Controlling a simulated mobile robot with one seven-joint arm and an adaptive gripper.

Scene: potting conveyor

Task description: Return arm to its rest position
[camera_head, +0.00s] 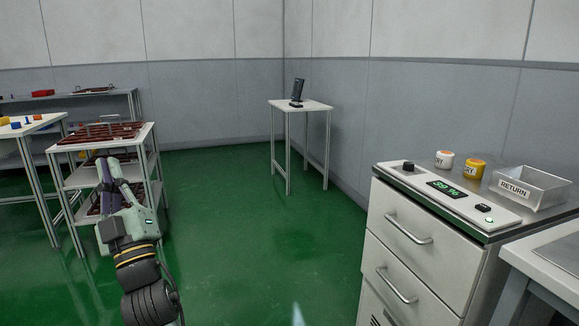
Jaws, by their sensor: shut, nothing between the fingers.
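My gripper (104,172) is at the left of the head view, at the far end of my arm. I cannot tell the exact gap between the fingers and the trolley. My arm reaches up from the bottom edge of the picture, left of centre.
A drawer cabinet (420,235) at the right bears a lit display, two small jars and a metal RETURN tray (530,187). A small table (301,104) with a dark tablet stands by the back wall. The green floor (250,220) between is clear.

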